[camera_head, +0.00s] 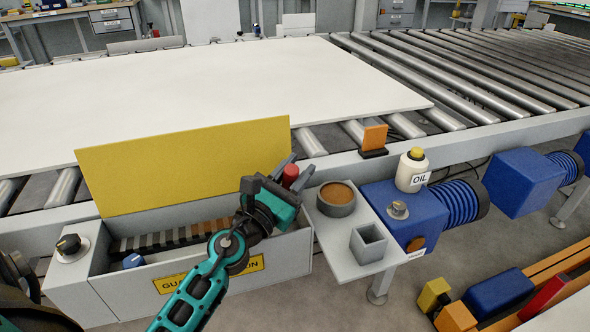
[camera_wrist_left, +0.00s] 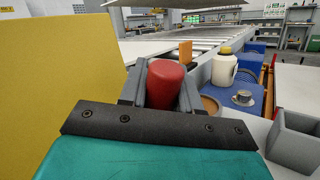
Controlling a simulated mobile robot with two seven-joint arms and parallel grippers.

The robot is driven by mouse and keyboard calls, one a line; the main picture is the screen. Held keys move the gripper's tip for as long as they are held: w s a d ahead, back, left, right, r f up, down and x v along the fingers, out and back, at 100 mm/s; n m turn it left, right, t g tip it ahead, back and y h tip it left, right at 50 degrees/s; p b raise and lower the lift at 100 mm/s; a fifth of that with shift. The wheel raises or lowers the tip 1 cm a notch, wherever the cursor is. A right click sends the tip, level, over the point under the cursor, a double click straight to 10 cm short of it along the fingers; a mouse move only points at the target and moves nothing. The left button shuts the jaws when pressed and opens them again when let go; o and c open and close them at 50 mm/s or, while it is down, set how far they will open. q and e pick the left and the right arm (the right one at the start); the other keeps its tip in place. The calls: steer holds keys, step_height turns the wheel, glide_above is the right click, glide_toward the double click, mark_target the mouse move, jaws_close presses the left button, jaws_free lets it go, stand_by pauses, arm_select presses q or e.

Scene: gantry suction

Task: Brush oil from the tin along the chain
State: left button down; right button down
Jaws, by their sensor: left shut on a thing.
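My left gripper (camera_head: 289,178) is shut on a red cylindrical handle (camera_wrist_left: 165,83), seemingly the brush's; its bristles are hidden. The gripper is over the right end of the grey guard box, left of the tin. The round grey tin (camera_head: 336,209) with brown contents stands on a pale shelf; part of it shows behind the fingers in the left wrist view (camera_wrist_left: 210,104). The chain (camera_head: 150,243), with grey and brownish links, runs along inside the open box; my gripper and arm hide its right part. My right gripper is not in view.
The yellow guard lid (camera_head: 185,168) stands upright behind the chain. A square grey cup (camera_head: 368,244) is on the shelf (camera_head: 340,262). A white OIL bottle (camera_head: 412,172) stands on the blue motor housing (camera_head: 400,213). Knobs (camera_head: 69,245) are at the box's left end.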

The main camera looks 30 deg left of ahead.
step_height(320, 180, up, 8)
steer(key=p, duration=0.8)
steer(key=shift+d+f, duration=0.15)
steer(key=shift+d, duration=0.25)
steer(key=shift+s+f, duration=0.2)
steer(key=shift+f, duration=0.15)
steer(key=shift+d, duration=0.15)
stand_by(0.5)
